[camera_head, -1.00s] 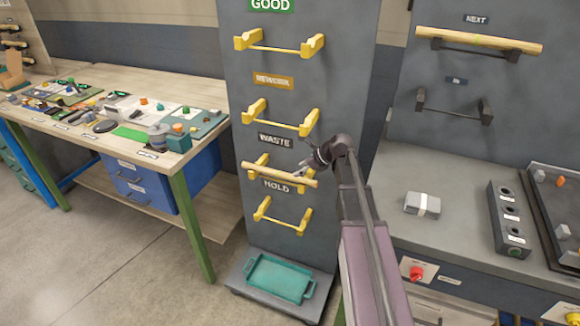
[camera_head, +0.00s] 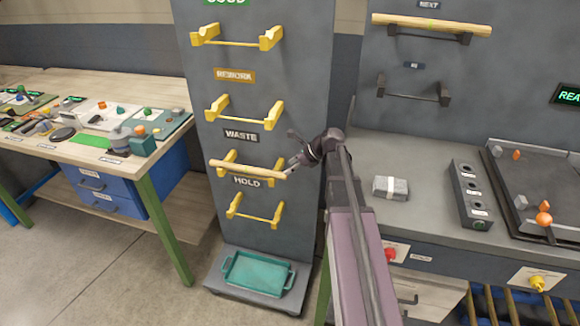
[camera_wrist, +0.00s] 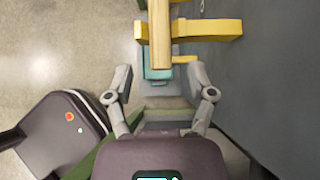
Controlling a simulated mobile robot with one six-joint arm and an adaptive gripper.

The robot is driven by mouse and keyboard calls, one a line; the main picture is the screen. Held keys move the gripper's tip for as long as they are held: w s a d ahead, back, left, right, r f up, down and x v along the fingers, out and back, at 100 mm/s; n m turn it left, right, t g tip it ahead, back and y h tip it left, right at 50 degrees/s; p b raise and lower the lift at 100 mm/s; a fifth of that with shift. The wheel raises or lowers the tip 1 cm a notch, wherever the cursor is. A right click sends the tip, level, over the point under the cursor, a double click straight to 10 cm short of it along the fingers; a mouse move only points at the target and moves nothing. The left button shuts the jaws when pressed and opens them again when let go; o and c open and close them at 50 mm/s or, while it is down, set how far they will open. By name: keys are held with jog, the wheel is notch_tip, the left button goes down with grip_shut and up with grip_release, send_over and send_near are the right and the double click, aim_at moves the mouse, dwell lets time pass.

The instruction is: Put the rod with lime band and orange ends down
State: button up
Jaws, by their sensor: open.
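A pale wooden rod (camera_head: 248,171) lies across the yellow holder (camera_head: 277,165) under the WASTE label. Its lime band and orange ends cannot be made out at this size. In the wrist view the rod (camera_wrist: 160,35) lies on a yellow bracket (camera_wrist: 207,29), its near end pointing toward me. My gripper (camera_wrist: 160,80) is open and empty, its two fingers spread either side of the rod's line and short of its end. In the head view my gripper (camera_head: 288,167) is just off the rod's right end.
Yellow holders under REWORK (camera_head: 244,109) and HOLD (camera_head: 255,211) are empty. A teal tray (camera_head: 258,272) sits on the rack's base. Another rod (camera_head: 432,25) rests on the dark NEXT holder at right. A cluttered workbench (camera_head: 165,100) stands left; a grey counter (camera_head: 400,160) is right.

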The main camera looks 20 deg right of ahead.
dwell(0.3)
jog(key=s+a+f+n+g+h, duration=0.2)
jog(key=s+a+n, duration=0.4)
jog(key=s+n, duration=0.4)
jog(key=s+a+f+n+g+h, duration=0.3)
jog(key=s+a+n+h, duration=0.2)
jog(key=s+n, duration=0.5)
jog(key=a+n, duration=0.1)
jog(key=n, duration=0.4)
jog(key=shift+a+f, duration=0.2)
jog(key=shift+a, duration=0.05)
notch_tip(320, 180, up, 11)
jog(key=p, duration=1.1)
jog(key=shift+r, duration=0.1)
dwell(1.2)
